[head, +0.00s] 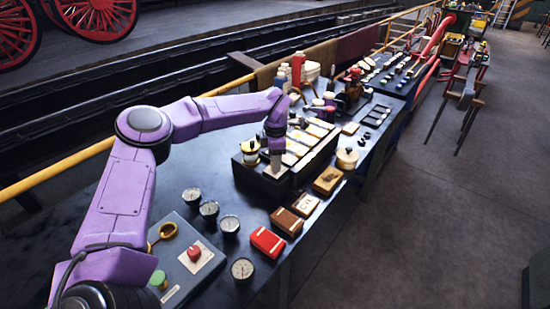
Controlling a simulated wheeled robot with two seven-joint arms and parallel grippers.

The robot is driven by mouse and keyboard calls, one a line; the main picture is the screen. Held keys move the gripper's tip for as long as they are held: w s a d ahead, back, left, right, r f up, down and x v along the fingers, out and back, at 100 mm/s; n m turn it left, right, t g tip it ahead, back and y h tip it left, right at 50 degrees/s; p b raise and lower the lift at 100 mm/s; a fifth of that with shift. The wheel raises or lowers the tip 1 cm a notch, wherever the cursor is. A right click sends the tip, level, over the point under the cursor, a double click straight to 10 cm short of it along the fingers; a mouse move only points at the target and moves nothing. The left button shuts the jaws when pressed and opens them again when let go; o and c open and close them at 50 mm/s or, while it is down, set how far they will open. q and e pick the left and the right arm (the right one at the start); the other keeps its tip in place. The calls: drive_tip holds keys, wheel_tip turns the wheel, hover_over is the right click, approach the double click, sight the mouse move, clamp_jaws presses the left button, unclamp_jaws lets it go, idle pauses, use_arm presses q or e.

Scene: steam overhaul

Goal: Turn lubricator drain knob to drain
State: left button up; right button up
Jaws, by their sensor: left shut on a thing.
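My left arm reaches in from the left, and its gripper (276,160) points down at the near end of a dark box-like unit (273,184) on the bench. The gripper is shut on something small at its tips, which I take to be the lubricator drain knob. The fingers hide the knob, so I cannot tell which way it is turned. A small cream and black pot (250,153) with a brass-coloured top stands just left of the gripper. My right gripper is not in view.
Several round gauges (229,225) and a panel with a red button (194,253) lie nearer on the bench. A red box (267,241) and brown boxes (287,221) line the right edge. Bottles (298,70) stand behind. A yellow rail (60,180) runs along the back.

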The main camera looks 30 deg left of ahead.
use_arm(q)
drive_tip(key=shift+r, duration=0.1)
idle(0.4)
drive_tip(key=o, duration=1)
drive_tip(key=shift+o, duration=0.2)
drive_tip(key=shift+r, duration=0.15)
wheel_tip(320, 180, up, 10)
drive_tip(key=b, duration=0.2)
